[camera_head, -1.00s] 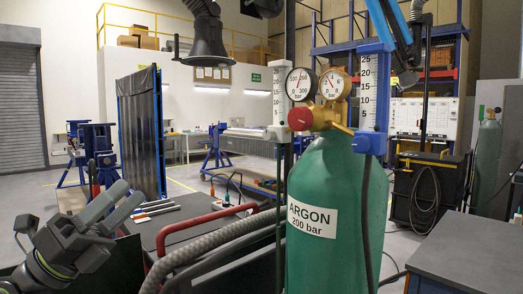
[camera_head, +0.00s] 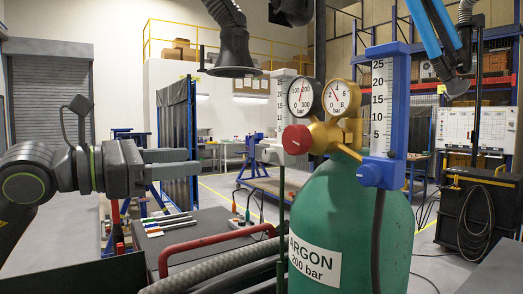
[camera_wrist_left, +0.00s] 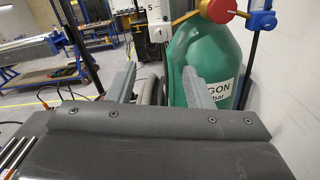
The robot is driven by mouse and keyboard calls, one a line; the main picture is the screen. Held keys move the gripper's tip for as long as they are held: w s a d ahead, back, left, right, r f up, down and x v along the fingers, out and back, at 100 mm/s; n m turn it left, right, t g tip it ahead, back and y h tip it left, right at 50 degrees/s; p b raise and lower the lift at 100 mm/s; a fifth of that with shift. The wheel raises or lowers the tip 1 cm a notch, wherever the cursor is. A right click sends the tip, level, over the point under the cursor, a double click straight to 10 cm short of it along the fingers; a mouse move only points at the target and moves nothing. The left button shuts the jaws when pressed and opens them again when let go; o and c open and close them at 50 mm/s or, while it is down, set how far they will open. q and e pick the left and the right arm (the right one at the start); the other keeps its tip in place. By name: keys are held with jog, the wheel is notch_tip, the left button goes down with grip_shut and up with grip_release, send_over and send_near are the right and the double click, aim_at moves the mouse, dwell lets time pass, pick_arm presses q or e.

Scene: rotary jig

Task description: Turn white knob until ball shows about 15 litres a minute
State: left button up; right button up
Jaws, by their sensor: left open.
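The white flowmeter (camera_head: 284,105) stands behind the left pressure gauge, its tube partly hidden. Its white knob (camera_head: 268,152) faces left, beside the red knob (camera_head: 296,139). In the left wrist view the white flowmeter's lower end (camera_wrist_left: 157,15) is at the top, with the white knob (camera_wrist_left: 160,34) below its scale. I cannot make out the ball. My left gripper (camera_head: 196,162) is open and empty, to the left of the white knob and apart from it. In the wrist view its fingers (camera_wrist_left: 160,80) point towards the bottle. My right gripper is not in view.
The green argon bottle (camera_head: 350,225) carries two round gauges (camera_head: 305,97) and a blue flowmeter (camera_head: 386,100) with a blue knob. A red handle (camera_head: 215,239) and a grey hose (camera_head: 215,272) lie low in front. A black extraction hood (camera_head: 234,55) hangs above.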

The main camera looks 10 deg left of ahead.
aim_at(266, 155)
pick_arm(q)
jog(key=p+x, duration=0.5)
jog(key=x, duration=0.9)
jog(key=shift+w+d, duration=0.1)
jog(key=shift+d, duration=0.1)
jog(key=shift+w+d+p, duration=0.35)
jog(key=shift+w+d, duration=0.1)
jog(key=shift+w, duration=0.1)
jog(key=shift+f, duration=0.1)
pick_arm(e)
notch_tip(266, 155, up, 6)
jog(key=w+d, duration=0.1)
pick_arm(q)
jog(key=c, duration=1)
